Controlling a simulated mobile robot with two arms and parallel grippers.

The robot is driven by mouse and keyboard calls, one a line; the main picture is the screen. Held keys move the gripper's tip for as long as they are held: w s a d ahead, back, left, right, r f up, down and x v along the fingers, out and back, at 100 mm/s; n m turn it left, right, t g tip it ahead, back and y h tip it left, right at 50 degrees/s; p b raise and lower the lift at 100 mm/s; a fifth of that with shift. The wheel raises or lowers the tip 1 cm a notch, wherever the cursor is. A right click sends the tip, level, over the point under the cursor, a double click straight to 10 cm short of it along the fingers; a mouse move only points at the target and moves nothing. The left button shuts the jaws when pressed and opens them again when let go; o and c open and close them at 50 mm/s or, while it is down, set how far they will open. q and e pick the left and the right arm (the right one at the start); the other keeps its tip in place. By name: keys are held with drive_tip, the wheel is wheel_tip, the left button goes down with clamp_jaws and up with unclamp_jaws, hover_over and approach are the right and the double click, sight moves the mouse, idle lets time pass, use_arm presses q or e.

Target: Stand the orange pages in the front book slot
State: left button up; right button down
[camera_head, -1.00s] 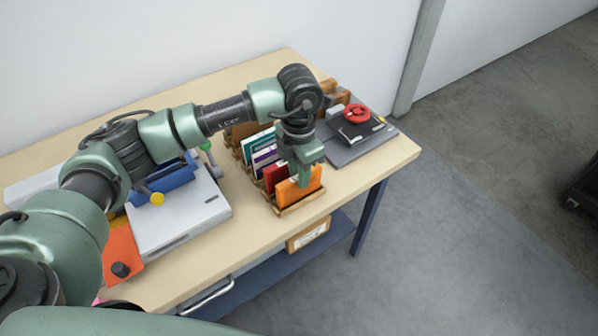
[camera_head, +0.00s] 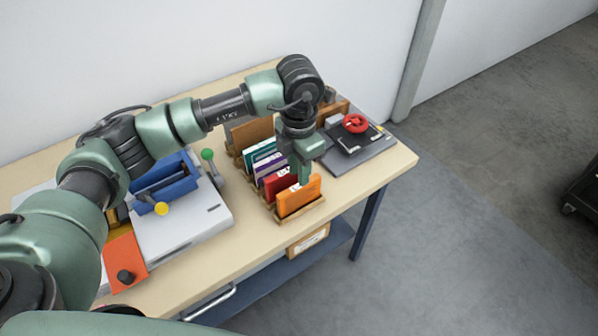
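The orange pages (camera_head: 299,197) stand upright in the front slot of the wooden book rack (camera_head: 303,213), at the rack's near end. My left gripper (camera_head: 302,180) points down at the top edge of the orange pages. Its fingertips are at or just behind that edge and partly hidden, so I cannot tell whether they grip it. Behind the orange pages, red (camera_head: 277,181), purple (camera_head: 268,166) and teal (camera_head: 260,150) books stand in the rack. My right gripper is not in view.
A white machine with a blue part (camera_head: 172,181) and a green-knobbed lever (camera_head: 208,155) stands left of the rack. A grey board with a black block and red ring (camera_head: 355,123) lies to the right. Bare tabletop (camera_head: 372,172) lies near the right edge.

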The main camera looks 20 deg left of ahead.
use_arm(q)
wheel_tip(320, 180, up, 6)
drive_tip(key=p, duration=0.2)
drive_tip(key=shift+p, duration=0.35)
idle(0.6)
